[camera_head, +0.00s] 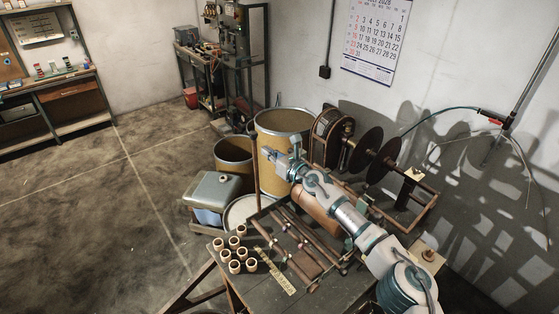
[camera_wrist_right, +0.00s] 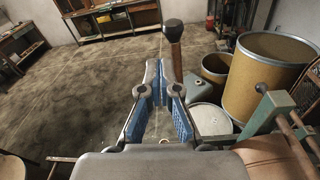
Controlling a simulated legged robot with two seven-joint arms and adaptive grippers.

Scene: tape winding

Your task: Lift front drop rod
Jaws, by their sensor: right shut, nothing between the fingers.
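An upright brown rod or lever (camera_head: 255,172) stands at the back of the work table in the head view. In the right wrist view it shows as a wooden shaft (camera_wrist_right: 176,58) with a black knob on top, just beyond and slightly right of my fingertips. My right gripper (camera_head: 268,154) is shut and empty, high over the far side of the table beside the rod's upper part. Its blue-padded fingers (camera_wrist_right: 158,66) meet at the tips in the wrist view. Contact with the rod cannot be told. Which part is the front drop rod is not clear. My left gripper is out of view.
The table (camera_head: 240,290) bears a frame of rods (camera_head: 290,238), several small spools (camera_head: 237,254) and a yellow ruler strip (camera_head: 275,272). Drums (camera_head: 282,125) stand behind. A winding machine with dark discs (camera_head: 362,150) is at right. Open floor (camera_head: 90,210) lies left.

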